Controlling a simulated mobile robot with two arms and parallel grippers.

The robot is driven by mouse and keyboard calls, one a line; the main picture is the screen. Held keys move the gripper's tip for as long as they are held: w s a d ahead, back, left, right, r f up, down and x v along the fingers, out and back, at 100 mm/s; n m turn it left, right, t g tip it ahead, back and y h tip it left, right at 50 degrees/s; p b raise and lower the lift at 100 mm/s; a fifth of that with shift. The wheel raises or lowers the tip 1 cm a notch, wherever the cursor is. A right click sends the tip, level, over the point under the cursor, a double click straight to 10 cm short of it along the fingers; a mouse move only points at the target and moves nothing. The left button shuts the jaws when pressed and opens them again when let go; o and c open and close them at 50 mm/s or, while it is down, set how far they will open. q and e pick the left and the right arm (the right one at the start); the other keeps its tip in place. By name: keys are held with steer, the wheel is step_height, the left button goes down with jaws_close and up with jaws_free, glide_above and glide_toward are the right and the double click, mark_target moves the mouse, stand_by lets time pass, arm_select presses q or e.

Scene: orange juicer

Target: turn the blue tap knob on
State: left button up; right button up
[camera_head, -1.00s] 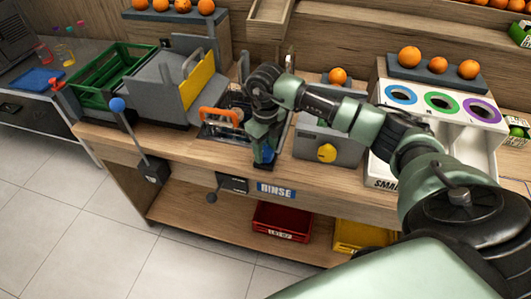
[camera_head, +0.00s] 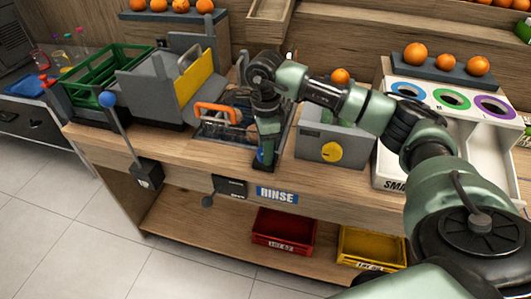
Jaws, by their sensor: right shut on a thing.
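The blue tap knob (camera_head: 262,157) is at the front edge of the wooden counter, just above the RINSE label. My right gripper (camera_head: 263,164) points down over it and is shut on it, its fingers hiding most of the knob. Only a little blue shows between the fingers. A sink basin with an orange handle (camera_head: 213,110) is just behind and left of the gripper. My left gripper is out of view.
A grey box with a yellow knob (camera_head: 330,152) stands close to the right of my gripper. A lever with a blue ball (camera_head: 107,99) rises at the left. Red (camera_head: 284,230) and yellow (camera_head: 370,247) crates sit on the lower shelf.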

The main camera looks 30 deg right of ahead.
steer(key=shift+n+b, duration=0.75)
steer(key=shift+n, duration=0.85)
steer(key=shift+r, duration=0.1)
steer(key=o, duration=1.4)
step_height(320, 180, up, 8)
steer(key=shift+f+b, duration=0.1)
steer(key=shift+b, duration=0.35)
